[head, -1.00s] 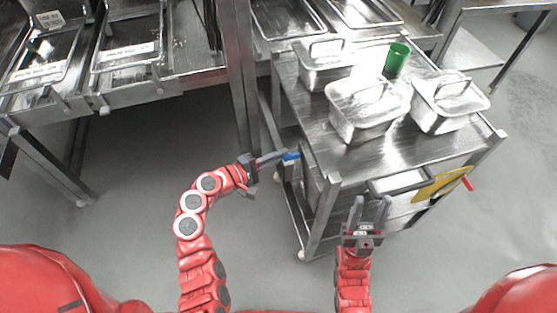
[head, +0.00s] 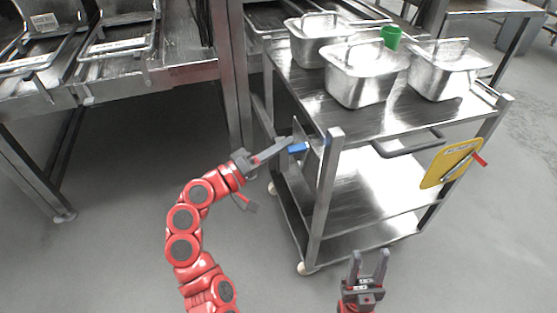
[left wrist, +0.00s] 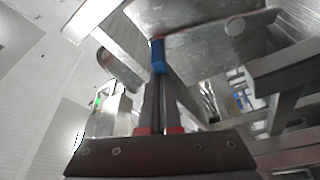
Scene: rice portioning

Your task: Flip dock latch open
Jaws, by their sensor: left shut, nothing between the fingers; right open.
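The dock latch appears as a small blue handle (head: 298,148) on the left side of the metal cart (head: 330,185), by its near left post. In the left wrist view, the blue handle (left wrist: 159,56) lies straight ahead of the fingertips. My left gripper (head: 284,143) is shut and empty, its tips at the blue handle; whether they touch it I cannot tell. The fingers also show in the left wrist view (left wrist: 159,80), close together. My right gripper (head: 369,264) is open and empty, in front of the cart and low in the picture.
Lidded metal containers (head: 362,85) and a green cup (head: 391,37) stand on the cart top. A yellow board (head: 449,165) hangs on the cart's right side. A steel counter (head: 150,75) stands at the left. The grey floor (head: 110,220) is clear.

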